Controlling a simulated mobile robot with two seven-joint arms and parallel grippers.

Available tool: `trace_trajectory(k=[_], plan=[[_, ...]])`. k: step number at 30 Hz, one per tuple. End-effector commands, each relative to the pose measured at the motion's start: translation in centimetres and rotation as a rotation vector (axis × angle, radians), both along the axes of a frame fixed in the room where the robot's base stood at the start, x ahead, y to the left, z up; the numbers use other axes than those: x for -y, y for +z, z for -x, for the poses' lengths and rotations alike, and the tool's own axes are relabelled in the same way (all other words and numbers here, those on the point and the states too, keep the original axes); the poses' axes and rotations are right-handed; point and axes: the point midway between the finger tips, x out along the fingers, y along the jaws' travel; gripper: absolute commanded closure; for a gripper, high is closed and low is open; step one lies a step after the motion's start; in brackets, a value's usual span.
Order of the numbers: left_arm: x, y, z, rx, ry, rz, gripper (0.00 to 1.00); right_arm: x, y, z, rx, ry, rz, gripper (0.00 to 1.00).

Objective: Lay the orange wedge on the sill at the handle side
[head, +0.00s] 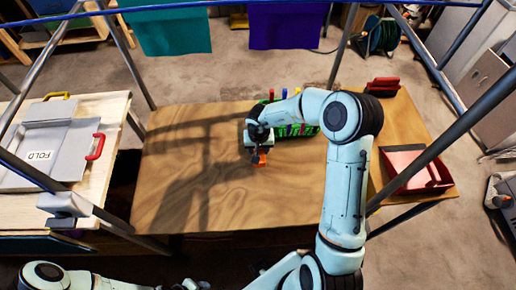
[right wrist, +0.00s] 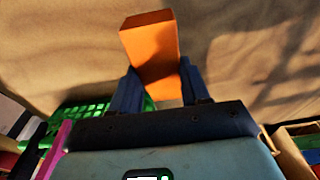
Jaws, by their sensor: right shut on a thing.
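My right gripper (head: 262,150) is over the middle of the wooden table, in front of a green basket. It is shut on the orange wedge (head: 262,159). In the right wrist view the wedge (right wrist: 150,48) sticks out between the two dark fingers (right wrist: 158,88). Its gap to the tabletop is unclear. A grey board marked FOLD (head: 45,150) lies on the left bench, with a red handle (head: 96,147) on its right side and a yellow handle (head: 57,95) at the back. I cannot tell which edge is the sill.
The green basket (head: 308,130) has coloured pieces at its back and is partly hidden by my arm. A red tray (head: 412,172) and a dark red object (head: 383,86) are on the right surface. Metal posts stand around. The table's left half (head: 175,170) is clear.

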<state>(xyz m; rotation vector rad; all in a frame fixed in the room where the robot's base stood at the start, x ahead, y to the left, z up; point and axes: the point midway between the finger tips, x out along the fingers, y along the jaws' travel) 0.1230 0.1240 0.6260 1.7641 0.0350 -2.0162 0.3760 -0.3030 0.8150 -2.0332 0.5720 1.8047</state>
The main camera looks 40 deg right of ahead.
Motion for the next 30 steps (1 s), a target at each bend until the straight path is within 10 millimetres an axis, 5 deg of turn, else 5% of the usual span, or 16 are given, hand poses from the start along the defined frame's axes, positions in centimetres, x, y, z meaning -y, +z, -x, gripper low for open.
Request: trace_trajectory(k=[7, 14, 29, 30], plan=[[0.0, 0.2, -0.2, 0.002, 0.000, 0.000, 0.57, 0.9, 0.0, -1.5, -0.001, -0.001, -0.001, 0.84], [0.0, -1.7, 1.0, -0.011, 0.000, -0.001, 0.57, 0.9, -3.6, -1.3, -0.004, 0.002, 0.000, 0.84], [0.0, -0.8, 0.5, -0.006, 0.000, 0.000, 0.57, 0.9, -3.7, -1.5, -0.001, 0.000, 0.002, 0.84], [0.0, -0.9, 0.5, -0.006, 0.000, 0.000, 0.57, 0.9, -3.8, -1.5, -0.001, 0.000, 0.002, 0.41]])
